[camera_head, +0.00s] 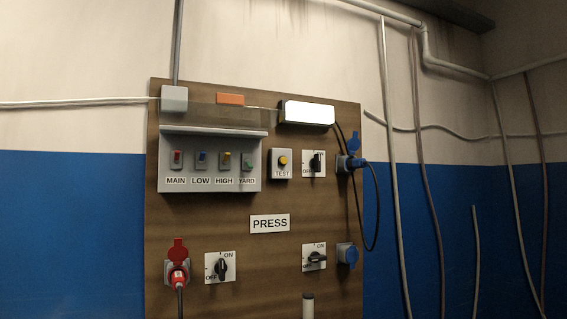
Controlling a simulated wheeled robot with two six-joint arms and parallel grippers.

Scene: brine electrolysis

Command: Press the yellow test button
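The yellow test button (283,160) sits on a small grey box (280,174) marked TEST, right of the middle of the wooden panel (215,215). Nothing covers it. Neither of my grippers is in the head view.
Left of the button is a grey housing (200,186) with switches marked MAIN, LOW, HIGH and YARD. Right of it are a rotary switch (315,163) and a blue plug (354,163) with a hanging cable. Below are a PRESS sign (270,223), more rotary switches and a red plug (178,277).

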